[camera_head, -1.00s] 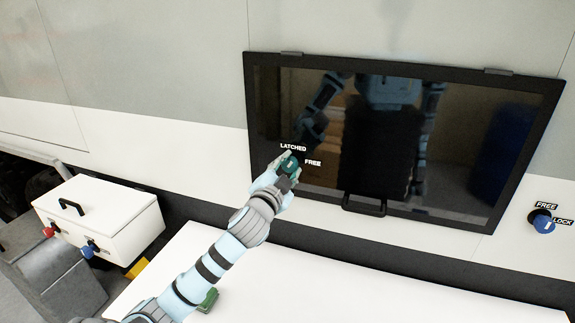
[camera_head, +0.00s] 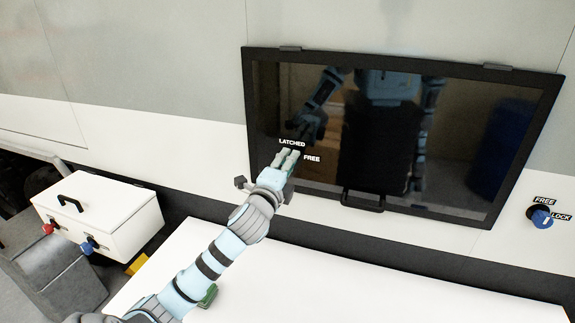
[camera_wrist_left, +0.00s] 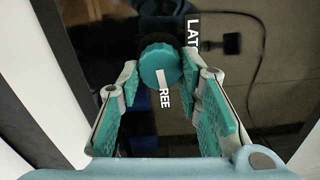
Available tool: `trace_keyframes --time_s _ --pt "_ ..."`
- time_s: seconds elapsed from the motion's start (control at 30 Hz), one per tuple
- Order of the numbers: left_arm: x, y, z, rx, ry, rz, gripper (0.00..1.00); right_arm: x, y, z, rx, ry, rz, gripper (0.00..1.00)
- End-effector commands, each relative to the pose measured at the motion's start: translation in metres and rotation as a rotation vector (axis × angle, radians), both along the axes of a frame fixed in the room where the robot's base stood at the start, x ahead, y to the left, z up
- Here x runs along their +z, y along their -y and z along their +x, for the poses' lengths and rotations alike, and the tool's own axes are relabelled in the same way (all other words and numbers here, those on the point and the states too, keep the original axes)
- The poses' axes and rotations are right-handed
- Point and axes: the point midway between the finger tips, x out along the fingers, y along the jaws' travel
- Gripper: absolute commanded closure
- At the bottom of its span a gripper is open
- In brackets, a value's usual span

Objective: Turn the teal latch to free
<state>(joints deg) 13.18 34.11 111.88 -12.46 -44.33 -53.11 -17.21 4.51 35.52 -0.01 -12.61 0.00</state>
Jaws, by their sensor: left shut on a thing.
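The teal latch (camera_wrist_left: 158,62) is a round knob with a white stripe, on the dark window panel (camera_head: 400,150). In the left wrist view its stripe points down to the FREE label (camera_wrist_left: 164,99), whose first letter is covered. The LATCHED label (camera_head: 292,142) is above the FREE label (camera_head: 312,158) in the head view, where my gripper hides the knob. My left gripper (camera_head: 287,159) is shut on the latch; its two fingers stand on either side of the knob in the left wrist view (camera_wrist_left: 160,80). My right gripper is not in view.
A black handle (camera_head: 362,202) is on the window's lower edge. A blue knob (camera_head: 541,218) with FREE and LOCK labels is at the right. A white box (camera_head: 110,210) with red and blue knobs stands at the left. A white worktop (camera_head: 350,275) lies below the window.

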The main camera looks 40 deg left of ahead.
Motion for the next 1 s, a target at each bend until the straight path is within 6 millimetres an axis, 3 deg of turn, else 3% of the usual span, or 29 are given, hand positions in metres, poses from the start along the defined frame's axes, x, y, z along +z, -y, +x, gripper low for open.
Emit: trace_keyframes --time_s 0.3,0.8,0.83,0.93,1.0 --pt "0.006 0.0001 0.0005 -0.001 -0.027 0.123 0.95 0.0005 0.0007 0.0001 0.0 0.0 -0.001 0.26" --pt "0.0065 0.0003 0.0005 -0.001 -0.032 0.143 0.96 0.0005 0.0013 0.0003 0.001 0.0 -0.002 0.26" --pt "0.0065 0.0003 0.0005 -0.001 -0.032 0.143 0.66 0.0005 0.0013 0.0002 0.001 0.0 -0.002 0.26" --pt "0.0056 0.0002 0.0005 -0.001 -0.035 0.141 0.5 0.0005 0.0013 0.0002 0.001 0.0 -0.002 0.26" --pt "0.0047 0.0002 0.0004 -0.001 -0.036 0.14 0.47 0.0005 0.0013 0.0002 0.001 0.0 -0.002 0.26"
